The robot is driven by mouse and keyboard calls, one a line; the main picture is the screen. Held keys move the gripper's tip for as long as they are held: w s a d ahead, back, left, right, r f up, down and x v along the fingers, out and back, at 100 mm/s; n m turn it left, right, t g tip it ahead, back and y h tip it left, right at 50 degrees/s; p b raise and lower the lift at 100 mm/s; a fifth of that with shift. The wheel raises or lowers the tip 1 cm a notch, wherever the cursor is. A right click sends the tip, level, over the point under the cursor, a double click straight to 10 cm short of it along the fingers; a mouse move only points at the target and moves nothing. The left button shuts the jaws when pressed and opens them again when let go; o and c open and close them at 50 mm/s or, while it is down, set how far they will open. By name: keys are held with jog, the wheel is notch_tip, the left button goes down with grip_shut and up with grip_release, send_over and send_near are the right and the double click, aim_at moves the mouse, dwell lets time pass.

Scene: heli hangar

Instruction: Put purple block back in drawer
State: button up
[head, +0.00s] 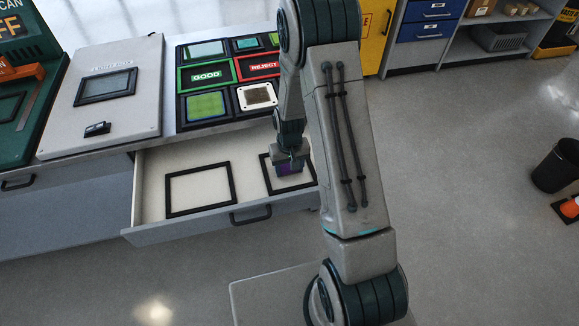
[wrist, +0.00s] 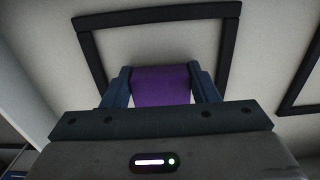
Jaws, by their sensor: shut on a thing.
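My gripper (head: 290,164) is shut on the purple block (head: 289,168), low inside the open drawer (head: 154,185). In the wrist view the purple block (wrist: 161,84) sits between the two fingers of my gripper (wrist: 162,85). The block is over or within the right black frame (head: 268,178) on the drawer floor. This frame also shows in the wrist view (wrist: 154,16), around the fingers. I cannot tell whether the block touches the drawer floor. My arm hides the drawer's right end.
A second black frame (head: 200,188) in the drawer's left half is empty. The drawer handle (head: 251,215) is at the front. Above, the counter holds a grey box with a screen (head: 106,86) and a panel with GOOD and REJECT labels (head: 207,75). A black bin (head: 557,165) stands far right.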

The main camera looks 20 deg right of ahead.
jog(key=shift+f, duration=0.2)
jog(key=o, duration=1.1)
jog(key=shift+r, duration=0.15)
notch_tip(320, 180, up, 12)
jog(key=shift+s+r+t, duration=0.5)
jog(key=shift+s+r, duration=2.45)
jog(key=shift+s, duration=0.25)
jog(key=shift+s+r+t, duration=0.5)
jog(key=shift+s+r, duration=2.4)
jog(key=shift+s, duration=0.3)
jog(key=shift+s+r+t, duration=0.5)
jog(key=shift+s+r, duration=2.45)
jog(key=shift+s, duration=0.25)
